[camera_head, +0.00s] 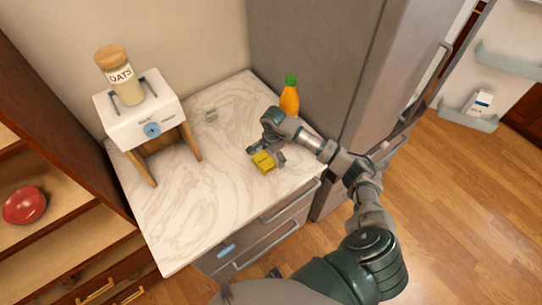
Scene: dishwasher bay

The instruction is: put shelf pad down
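I cannot pick out a thing that is clearly a shelf pad. A small yellow box (264,163) with dark print lies on the marble countertop (185,218), right of its middle. My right gripper (267,155) reaches in from the right, just above and behind the yellow box. Its fingers are spread, one towards each side of the box, and I cannot tell whether they touch it. My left gripper is not to be seen.
A white stand (115,120) on wooden legs carries an oats jar (126,86). An orange bottle (289,101) stands beside the grey fridge (315,62). The front left countertop is clear. A red bowl (24,205) sits on a left shelf.

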